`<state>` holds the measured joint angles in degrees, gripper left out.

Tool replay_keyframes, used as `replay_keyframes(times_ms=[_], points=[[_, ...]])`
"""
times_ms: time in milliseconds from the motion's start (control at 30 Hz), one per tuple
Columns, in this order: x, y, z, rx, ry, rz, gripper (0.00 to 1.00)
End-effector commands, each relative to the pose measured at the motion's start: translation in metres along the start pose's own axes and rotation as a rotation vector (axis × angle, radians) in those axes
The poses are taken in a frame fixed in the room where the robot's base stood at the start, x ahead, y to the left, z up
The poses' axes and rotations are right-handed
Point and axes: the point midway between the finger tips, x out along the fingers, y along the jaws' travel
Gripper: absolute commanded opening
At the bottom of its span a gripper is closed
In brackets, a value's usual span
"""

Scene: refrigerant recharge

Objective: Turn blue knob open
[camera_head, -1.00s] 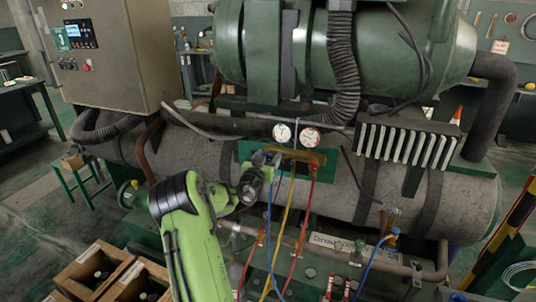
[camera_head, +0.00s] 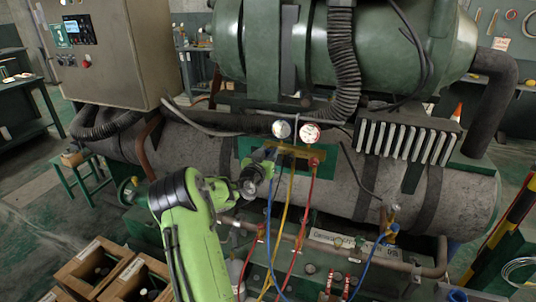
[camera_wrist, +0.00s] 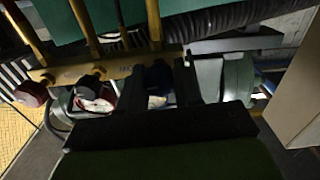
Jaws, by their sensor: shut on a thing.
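The brass gauge manifold (camera_head: 292,150) hangs in front of the large grey tank and carries two round dials, a bluish one (camera_head: 281,130) and a red-marked one (camera_head: 310,133). My gripper (camera_head: 265,156) reaches its left end from the front and left. The head view hides this knob behind the gripper. A red knob (camera_wrist: 31,95) sits at the manifold's other end, clear of the gripper.
Blue (camera_head: 270,225), yellow (camera_head: 285,215) and red (camera_head: 302,220) hoses hang from the manifold close beside my arm. The grey control cabinet (camera_head: 125,50) stands at left. Wooden crates (camera_head: 95,265) sit on the floor at lower left.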

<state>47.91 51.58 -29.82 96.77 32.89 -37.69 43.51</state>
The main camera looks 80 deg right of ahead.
Motion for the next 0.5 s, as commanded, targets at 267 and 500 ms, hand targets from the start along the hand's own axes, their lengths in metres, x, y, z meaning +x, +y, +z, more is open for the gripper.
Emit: replay_keyframes(times_ms=[267, 500], points=[[-0.0001, -0.0011, -0.0003, -0.189, 0.004, -0.001, 0.03], [0.0, -0.0018, -0.0007, -0.416, 0.005, 0.0, 0.03]])
